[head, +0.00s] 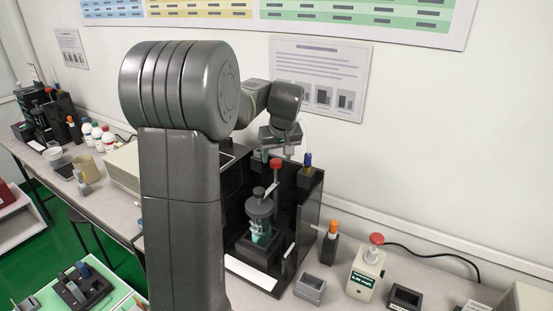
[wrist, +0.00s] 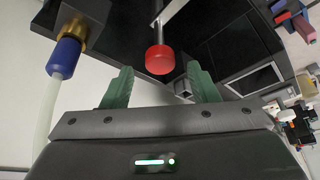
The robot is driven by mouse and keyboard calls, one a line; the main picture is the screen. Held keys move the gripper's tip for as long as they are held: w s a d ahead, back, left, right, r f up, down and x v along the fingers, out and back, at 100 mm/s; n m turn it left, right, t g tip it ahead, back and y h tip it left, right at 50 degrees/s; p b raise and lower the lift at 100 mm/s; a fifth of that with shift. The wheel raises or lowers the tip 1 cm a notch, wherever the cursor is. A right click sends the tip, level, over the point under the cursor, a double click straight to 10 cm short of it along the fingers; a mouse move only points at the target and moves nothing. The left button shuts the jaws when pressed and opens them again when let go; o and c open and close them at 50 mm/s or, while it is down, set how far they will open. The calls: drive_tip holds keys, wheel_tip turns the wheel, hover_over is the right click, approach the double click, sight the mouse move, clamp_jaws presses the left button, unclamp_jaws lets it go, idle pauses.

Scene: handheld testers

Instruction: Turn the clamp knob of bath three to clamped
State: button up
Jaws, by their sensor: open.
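A red knob (wrist: 160,60) on a pale metal rod stands out from a black housing in the wrist view. In the head view the red knob (head: 275,163) shows just below my gripper (head: 277,153). My gripper (wrist: 160,72) is open, with its green fingers spread to either side of the knob in the wrist view. The knob looks a little beyond the fingertips; I see no contact. The black bath housing (head: 311,208) holds a grey-lidded clear vessel (head: 260,208). I cannot read any bath number or clamp marking.
A blue fitting (wrist: 66,57) with a pale tube is close to the left finger; it also shows in the head view (head: 308,159). An orange-topped bottle (head: 330,245), a grey block (head: 310,288) and a red-topped tester (head: 366,270) stand on the bench to the right.

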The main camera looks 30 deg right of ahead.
drive_tip(key=v, duration=1.1)
drive_tip(key=shift+s+r+b, duration=0.25)
drive_tip(key=shift+r+b, duration=0.05)
drive_tip(key=shift+b, duration=0.05)
drive_tip(key=shift+a, duration=0.1)
drive_tip(key=p+x, duration=0.1)
drive_tip(key=x, duration=1.3)
drive_tip(key=shift+w, duration=0.1)
drive_tip(key=shift+r, duration=0.1)
